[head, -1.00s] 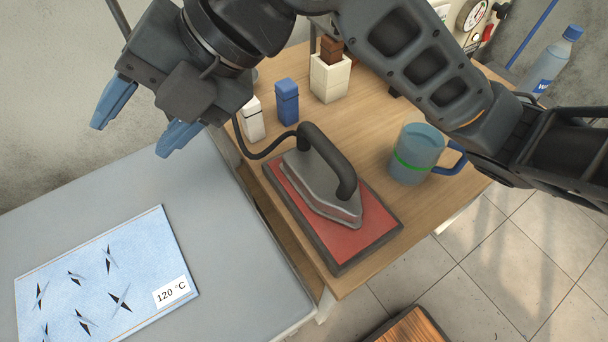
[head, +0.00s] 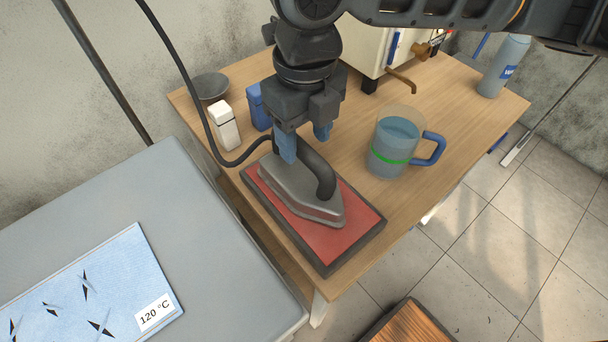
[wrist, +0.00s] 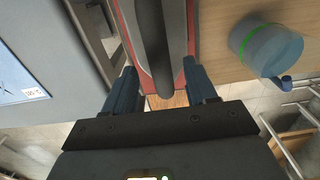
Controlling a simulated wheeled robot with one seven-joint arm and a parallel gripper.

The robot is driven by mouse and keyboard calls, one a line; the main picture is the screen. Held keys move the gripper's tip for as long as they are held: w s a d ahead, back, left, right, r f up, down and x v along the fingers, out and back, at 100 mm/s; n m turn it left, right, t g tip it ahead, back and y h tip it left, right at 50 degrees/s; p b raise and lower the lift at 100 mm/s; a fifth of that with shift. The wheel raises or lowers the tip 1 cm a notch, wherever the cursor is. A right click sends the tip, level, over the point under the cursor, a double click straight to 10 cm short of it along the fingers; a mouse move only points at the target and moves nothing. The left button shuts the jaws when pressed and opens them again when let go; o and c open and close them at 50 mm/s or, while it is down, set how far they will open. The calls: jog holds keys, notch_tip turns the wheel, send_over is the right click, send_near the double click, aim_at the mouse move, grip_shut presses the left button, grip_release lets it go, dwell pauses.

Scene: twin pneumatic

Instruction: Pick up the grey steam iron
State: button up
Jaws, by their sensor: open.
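The grey steam iron (head: 300,192) rests flat on a red pad with a dark rim (head: 355,238) on the wooden table. Its black handle (head: 321,174) arches over the top, and a black cord runs from its rear. My gripper (head: 305,146) is above the rear part of the iron, pointing down, with blue fingers apart. In the wrist view my open gripper (wrist: 160,92) has one finger on each side of the dark handle (wrist: 152,45). The fingers do not visibly touch the handle. The gripper hides part of the handle's rear.
A blue-handled jug (head: 393,150) stands right of the iron. White (head: 224,126) and blue (head: 257,108) containers stand behind it. A grey ironing surface (head: 190,215) with a 120 °C sheet (head: 95,290) lies left. A bottle (head: 504,68) is at the back right.

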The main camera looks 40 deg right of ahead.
aim_at(304, 146)
notch_tip(304, 146, down, 4)
jog(key=shift+w+f, duration=0.1)
jog(key=shift+c, duration=0.2)
grip_shut()
dwell(0.4)
dwell(0.9)
